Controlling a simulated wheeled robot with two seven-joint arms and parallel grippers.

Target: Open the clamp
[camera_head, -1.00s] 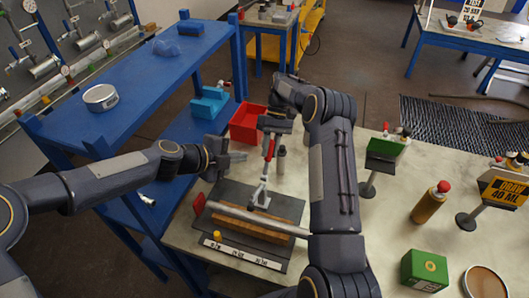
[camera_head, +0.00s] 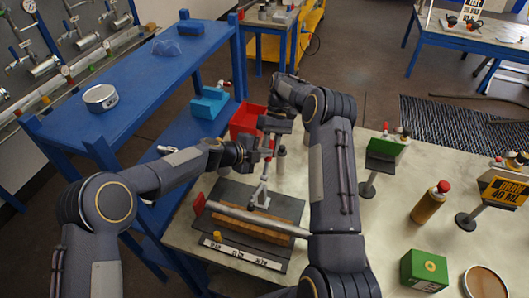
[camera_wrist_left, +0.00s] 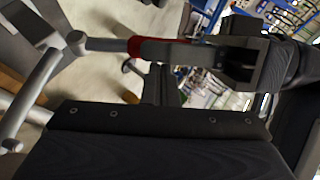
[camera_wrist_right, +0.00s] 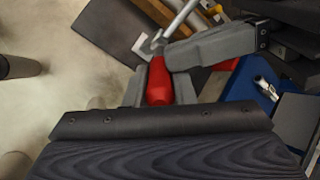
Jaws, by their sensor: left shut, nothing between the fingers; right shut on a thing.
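The clamp (camera_head: 261,194) is a metal toggle clamp standing on the wooden block and dark base plate on the table. Its arm rises to a red handle, seen in the right wrist view (camera_wrist_right: 159,84) and in the left wrist view (camera_wrist_left: 160,49). My right gripper (camera_head: 276,126) is shut on the red handle from above. My left gripper (camera_head: 262,153) is shut and empty, close beside the handle and below the right gripper. In the left wrist view its fingers (camera_wrist_left: 160,85) point toward the handle; I cannot tell whether they touch it.
A silver rod (camera_head: 240,216) lies across the wooden block. A red bin (camera_head: 245,119) stands behind. To the right are a bottle (camera_head: 430,203), a green box (camera_head: 424,269) and sign stands (camera_head: 380,160). A blue shelf (camera_head: 140,75) is at the left.

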